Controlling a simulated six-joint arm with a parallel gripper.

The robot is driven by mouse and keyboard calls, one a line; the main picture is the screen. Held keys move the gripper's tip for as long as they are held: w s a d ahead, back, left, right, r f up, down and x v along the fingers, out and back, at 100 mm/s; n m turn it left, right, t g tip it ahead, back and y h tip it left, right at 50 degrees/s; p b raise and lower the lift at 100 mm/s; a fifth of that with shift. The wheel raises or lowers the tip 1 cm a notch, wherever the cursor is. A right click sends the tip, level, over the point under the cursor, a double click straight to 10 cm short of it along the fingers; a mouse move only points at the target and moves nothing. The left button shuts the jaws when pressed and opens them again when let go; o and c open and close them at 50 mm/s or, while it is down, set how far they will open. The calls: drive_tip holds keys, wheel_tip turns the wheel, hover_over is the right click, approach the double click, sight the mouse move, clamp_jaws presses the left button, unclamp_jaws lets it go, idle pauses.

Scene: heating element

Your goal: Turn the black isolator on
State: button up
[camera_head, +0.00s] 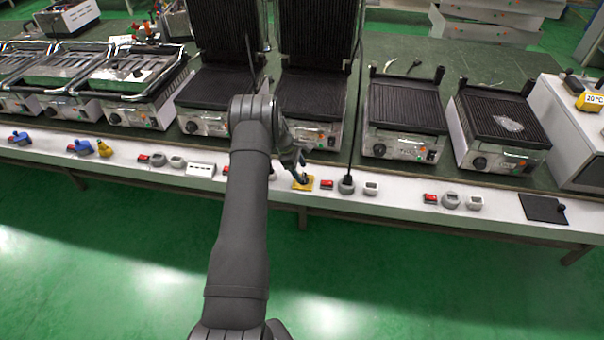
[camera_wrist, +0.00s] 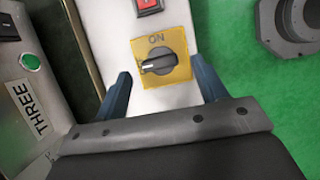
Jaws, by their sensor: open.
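The black isolator (camera_wrist: 160,62) is a black rotary knob on a yellow square plate; in the wrist view its handle lies roughly sideways, its pale mark towards the left. In the head view the yellow plate (camera_head: 303,185) sits on the white front ledge, with the knob partly covered by my fingers. My gripper (camera_wrist: 160,80) is open, with one blue-grey finger on each side of the plate. The fingers appear apart from the knob; the exact height above it cannot be told.
A red switch (camera_wrist: 149,5) is just beyond the isolator on the white ledge (camera_head: 400,199). A grill labelled THREE (camera_wrist: 30,110) stands to the left in the wrist view. A black cable with a grey plug (camera_head: 346,185) rises from the ledge right of my gripper.

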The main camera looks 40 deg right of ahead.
sight(304, 178)
drive_tip(key=shift+x, duration=1.2)
drive_tip(key=c, duration=1)
